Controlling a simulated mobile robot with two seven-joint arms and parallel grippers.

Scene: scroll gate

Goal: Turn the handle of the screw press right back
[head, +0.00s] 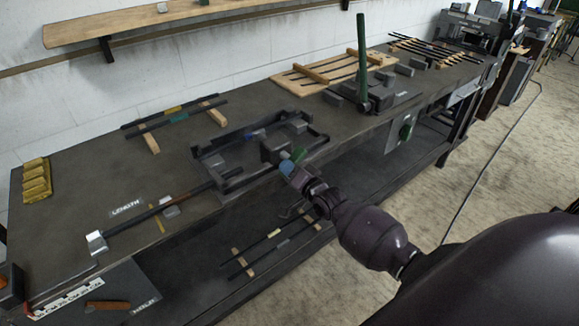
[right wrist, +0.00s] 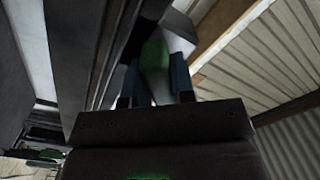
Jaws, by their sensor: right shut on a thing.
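The screw press looks to be the low dark frame (head: 232,176) at the bench's front edge, with a dark block (head: 274,149) at its right end. A short green handle (head: 299,154) sticks out beside that block. My right gripper (head: 288,165), with blue fingertips, reaches it from the front right and is shut on it. In the right wrist view the green handle (right wrist: 154,58) stands between the two blue fingers (right wrist: 157,85). The fingers hide part of the handle. My left gripper is not in view.
A tall green lever (head: 362,50) stands on a bender farther right along the bench. Dark bars lie on wooden strips (head: 149,143) behind the frame. A bar with a pale end block (head: 96,242) lies at left. A lower shelf (head: 200,285) holds more bars.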

